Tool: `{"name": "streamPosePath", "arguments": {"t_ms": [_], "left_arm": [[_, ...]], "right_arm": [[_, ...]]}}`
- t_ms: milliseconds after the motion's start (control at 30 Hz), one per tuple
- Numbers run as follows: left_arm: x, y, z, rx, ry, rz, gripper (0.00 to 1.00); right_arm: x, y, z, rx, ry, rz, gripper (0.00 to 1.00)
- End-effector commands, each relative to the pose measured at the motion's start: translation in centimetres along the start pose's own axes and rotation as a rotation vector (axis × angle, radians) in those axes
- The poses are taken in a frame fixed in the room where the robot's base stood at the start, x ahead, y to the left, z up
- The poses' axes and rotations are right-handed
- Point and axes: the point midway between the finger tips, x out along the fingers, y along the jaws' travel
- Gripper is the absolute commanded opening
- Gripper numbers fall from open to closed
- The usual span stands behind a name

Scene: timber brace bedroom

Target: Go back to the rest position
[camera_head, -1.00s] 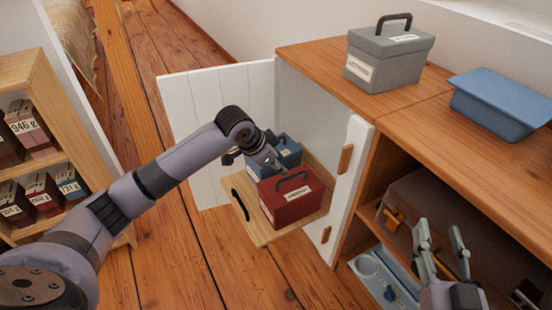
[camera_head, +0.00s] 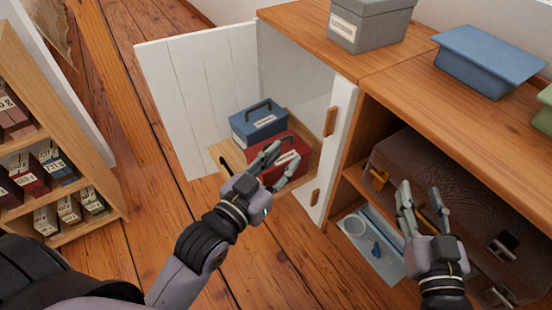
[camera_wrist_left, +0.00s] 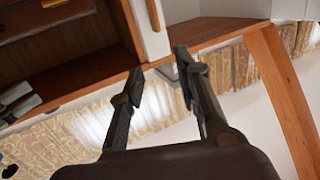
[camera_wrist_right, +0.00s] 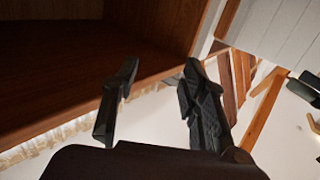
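My left gripper (camera_head: 280,168) is open and empty in the head view, in front of the open cabinet. It overlaps a red labelled box (camera_head: 293,152) on the pull-out wooden board; I cannot tell how far apart they are. Its spread fingers also show in the left wrist view (camera_wrist_left: 160,85), with nothing between them. My right gripper (camera_head: 422,208) is open and empty in front of the right shelf compartment. Its spread fingers show in the right wrist view (camera_wrist_right: 160,85). A blue box (camera_head: 258,122) with a dark handle stands behind the red box.
A white cabinet door (camera_head: 200,85) stands open on the left. A grey box (camera_head: 370,22) and a blue box (camera_head: 492,62) sit on the cabinet top. A brown case (camera_head: 440,180) fills the right shelf. A bookcase (camera_head: 75,185) stands at left; wooden floor lies between.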

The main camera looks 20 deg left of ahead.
Motion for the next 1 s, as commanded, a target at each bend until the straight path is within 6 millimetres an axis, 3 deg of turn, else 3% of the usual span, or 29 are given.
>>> {"name": "streamPosePath", "arguments": {"t_ms": [133,567,667,767,833,1000], "left_arm": [[-1.0,-0.6,-0.6,0.001,0.023,-0.035,0.3],[-0.9,-0.6,-0.6,0.002,0.022,-0.033,0.3],[-1.0,-0.7,0.1,0.002,-0.009,-0.034,0.3],[-1.4,-1.0,2.8,0.001,-0.125,-0.041,0.3],[-2.3,-1.3,5.8,0.0,-0.262,-0.05,0.3],[-6.6,-2.1,13.2,-0.009,-0.631,-0.072,0.3]], "right_arm": [[0.0,0.0,0.0,0.0,0.001,0.0,0.4],[0.0,0.0,0.0,0.0,0.001,0.0,0.4],[-0.1,0.1,0.8,-0.001,-0.031,0.003,0.4],[-0.6,0.5,3.4,-0.003,-0.147,0.01,0.4],[-1.5,0.8,6.4,-0.003,-0.284,0.018,0.4],[-5.9,1.7,13.8,-0.001,-0.653,0.041,0.4]]}}
